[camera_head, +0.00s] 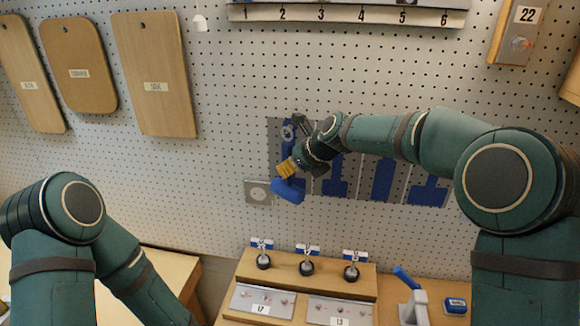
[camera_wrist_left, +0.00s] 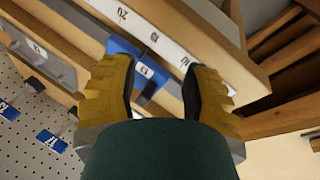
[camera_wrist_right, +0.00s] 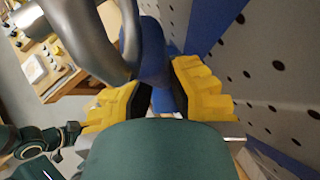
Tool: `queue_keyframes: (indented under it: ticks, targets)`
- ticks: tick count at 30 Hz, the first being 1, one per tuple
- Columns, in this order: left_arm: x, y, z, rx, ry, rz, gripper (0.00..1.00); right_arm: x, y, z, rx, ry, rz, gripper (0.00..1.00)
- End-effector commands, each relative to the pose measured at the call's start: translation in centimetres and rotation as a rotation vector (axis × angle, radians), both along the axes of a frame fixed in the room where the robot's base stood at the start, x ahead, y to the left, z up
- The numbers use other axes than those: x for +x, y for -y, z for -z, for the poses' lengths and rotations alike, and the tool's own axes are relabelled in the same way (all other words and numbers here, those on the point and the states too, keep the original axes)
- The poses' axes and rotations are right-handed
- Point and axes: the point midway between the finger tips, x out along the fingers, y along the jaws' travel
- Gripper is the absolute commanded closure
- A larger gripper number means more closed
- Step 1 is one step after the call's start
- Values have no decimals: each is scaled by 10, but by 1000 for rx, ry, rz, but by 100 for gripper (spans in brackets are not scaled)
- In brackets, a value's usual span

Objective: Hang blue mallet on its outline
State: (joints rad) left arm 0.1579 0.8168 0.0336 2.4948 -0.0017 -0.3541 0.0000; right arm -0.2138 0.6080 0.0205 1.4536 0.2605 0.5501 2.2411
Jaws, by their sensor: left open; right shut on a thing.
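The blue mallet (camera_head: 288,191) is in my right gripper (camera_head: 287,168), in front of the leftmost grey outline panel (camera_head: 272,130) on the pegboard. Its head points down. My right gripper (camera_wrist_right: 155,100) is shut on the blue handle (camera_wrist_right: 153,50), which shows between the yellow fingers in the right wrist view. A curved grey metal piece is close by there. The gripper and mallet cover much of the outline behind, so I cannot tell whether the mallet touches the board. My left gripper (camera_wrist_left: 157,95) is open in the left wrist view, near a blue item (camera_wrist_left: 135,60) at a wooden ledge.
More blue tool outlines (camera_head: 382,177) lie to the right of the mallet. Cutting boards (camera_head: 155,75) hang at upper left, and a numbered rail (camera_head: 345,15) runs along the top. A wooden stand (camera_head: 310,275) with several black knobs is below.

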Motion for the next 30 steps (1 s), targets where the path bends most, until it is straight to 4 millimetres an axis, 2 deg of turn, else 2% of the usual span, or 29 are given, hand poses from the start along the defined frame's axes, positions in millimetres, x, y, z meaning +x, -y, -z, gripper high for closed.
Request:
queue_keyframes:
  ticks: [9,10,11,12,23,30]
  targets:
    - [0,0,0,0,0,0,53,0,0,-2,1,3,0,100]
    - [0,0,0,0,0,0,53,0,0,-2,1,3,0,74]
    - [0,0,0,0,0,0,53,0,0,-2,1,3,0,64]
    - [0,0,0,0,0,0,53,0,0,-2,1,3,0,58]
    - [0,0,0,0,0,0,53,-1,2,-1,-2,-1,1,58]
    - [0,0,0,0,0,0,53,-18,20,-28,-1,4,1,58]
